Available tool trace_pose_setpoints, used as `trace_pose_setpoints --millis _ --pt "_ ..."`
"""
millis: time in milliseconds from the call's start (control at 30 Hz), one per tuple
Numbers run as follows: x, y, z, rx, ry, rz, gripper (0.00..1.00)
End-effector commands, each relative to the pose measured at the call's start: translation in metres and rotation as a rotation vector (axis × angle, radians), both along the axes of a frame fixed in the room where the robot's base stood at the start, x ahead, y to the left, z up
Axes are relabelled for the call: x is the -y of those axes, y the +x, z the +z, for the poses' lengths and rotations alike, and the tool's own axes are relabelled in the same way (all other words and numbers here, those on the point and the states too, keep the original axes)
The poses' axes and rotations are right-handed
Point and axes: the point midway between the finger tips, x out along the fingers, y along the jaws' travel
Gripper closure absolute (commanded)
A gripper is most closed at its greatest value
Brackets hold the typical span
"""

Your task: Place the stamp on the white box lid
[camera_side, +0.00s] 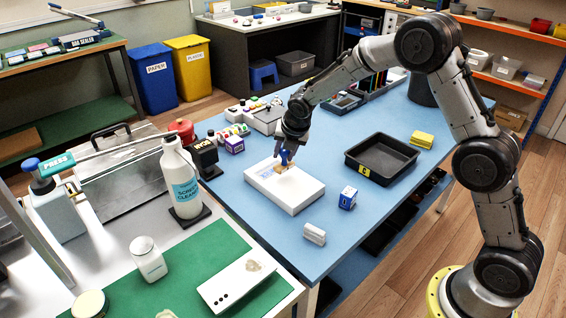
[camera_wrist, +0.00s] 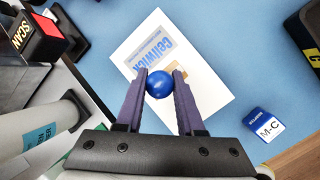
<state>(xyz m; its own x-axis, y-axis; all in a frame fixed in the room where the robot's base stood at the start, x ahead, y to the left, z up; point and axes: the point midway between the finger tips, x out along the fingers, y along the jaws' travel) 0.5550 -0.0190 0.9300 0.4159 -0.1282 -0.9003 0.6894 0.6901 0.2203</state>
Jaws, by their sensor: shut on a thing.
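The white box lid (camera_side: 296,193) lies on the blue table in the side view. In the wrist view the white lid (camera_wrist: 211,88) carries blue "Cellwick" print. My gripper (camera_side: 284,157) is over the lid. Its purple fingers (camera_wrist: 160,83) are shut on the stamp, whose round blue handle (camera_wrist: 159,84) shows between the fingertips. The stamp's tan base (camera_side: 281,168) shows just below the fingers in the side view, at the lid's top. I cannot tell whether the base touches the lid.
A black tray (camera_side: 410,165) stands to the right on the blue table, with yellow pads (camera_side: 422,139) behind it. A small blue box (camera_side: 347,198) and a whitish block (camera_side: 315,234) sit near the lid. A cleaner bottle (camera_side: 180,182) stands left.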

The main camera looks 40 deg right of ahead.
Motion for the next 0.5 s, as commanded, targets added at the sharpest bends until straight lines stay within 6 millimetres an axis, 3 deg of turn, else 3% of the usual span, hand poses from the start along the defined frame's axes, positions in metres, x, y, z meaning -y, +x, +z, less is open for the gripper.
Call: trace_pose_setpoints --millis 300,500 --pt "0.0 0.005 -0.034 -0.001 0.0 0.0 1.0" --pt "0.0 0.005 -0.036 0.001 0.001 0.0 1.0"
